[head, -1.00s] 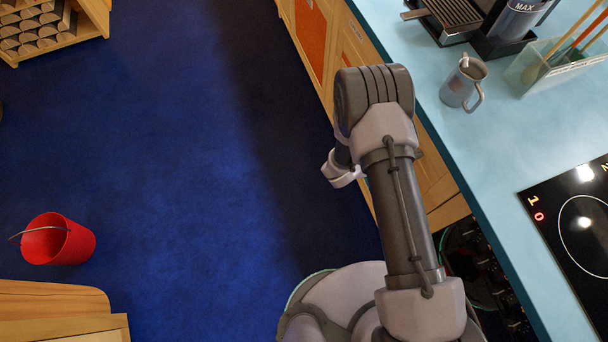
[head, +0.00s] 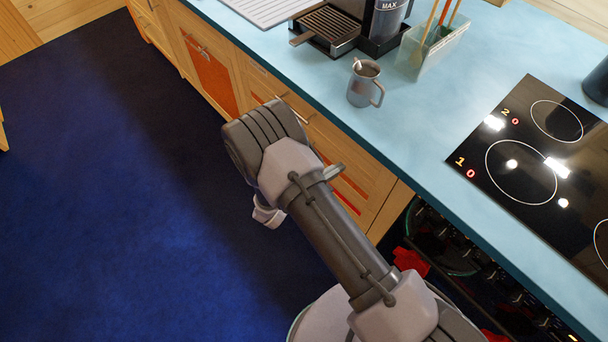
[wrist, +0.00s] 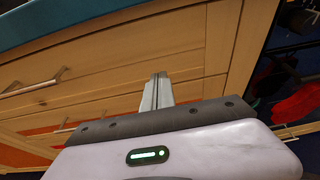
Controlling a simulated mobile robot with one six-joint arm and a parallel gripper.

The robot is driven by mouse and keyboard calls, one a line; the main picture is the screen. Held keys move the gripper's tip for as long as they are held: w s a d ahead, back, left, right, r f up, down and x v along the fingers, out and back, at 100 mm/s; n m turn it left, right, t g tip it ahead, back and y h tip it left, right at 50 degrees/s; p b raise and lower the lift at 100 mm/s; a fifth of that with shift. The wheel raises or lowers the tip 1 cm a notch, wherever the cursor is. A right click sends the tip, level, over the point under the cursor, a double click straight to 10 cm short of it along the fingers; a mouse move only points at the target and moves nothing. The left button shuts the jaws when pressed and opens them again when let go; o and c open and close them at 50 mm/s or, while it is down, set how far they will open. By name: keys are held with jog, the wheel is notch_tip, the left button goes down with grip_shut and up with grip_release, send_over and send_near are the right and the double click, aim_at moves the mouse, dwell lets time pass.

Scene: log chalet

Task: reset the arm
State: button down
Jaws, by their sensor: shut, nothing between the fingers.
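My gripper (wrist: 158,92) shows in the wrist view with its two fingers together and nothing between them. It is in front of the wooden drawer fronts (wrist: 120,70), below the counter edge. In the head view my arm is bent over the blue floor beside the counter. The gripper itself is mostly hidden there behind my arm links.
The light blue counter (head: 425,135) runs along the right, with a grey mug (head: 362,88), a coffee machine (head: 335,28), a utensil holder (head: 432,48) and a black hob (head: 540,150). A red thing (head: 411,262) shows below the counter. The blue floor (head: 100,200) at left is clear.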

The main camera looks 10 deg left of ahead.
jog(key=p+v, duration=0.2)
jog(key=v, duration=0.7)
jog(key=s+d+r+m+g+y, duration=0.1)
jog(key=s+d+r+m+g, duration=0.2)
jog(key=d+r+m+g, duration=0.5)
jog(key=s+d+r+m+g+y, duration=0.1)
jog(key=s+d+r+m+g, duration=0.1)
jog(key=d+r+m, duration=0.65)
jog(key=s+a+r+m+t+y, duration=0.2)
jog(key=s+r+m+y, duration=0.2)
jog(key=r+m, duration=0.4)
jog(key=s+a+r+m+t+y+b, duration=0.1)
jog(key=s+r+m+y, duration=0.4)
jog(key=r, duration=0.5)
jog(key=s+a+m+t, duration=0.1)
jog(key=s+m, duration=0.1)
jog(key=shift+r+m+t+y, duration=0.25)
jog(key=shift+m+t+y, duration=0.05)
jog(key=shift+m+t, duration=0.1)
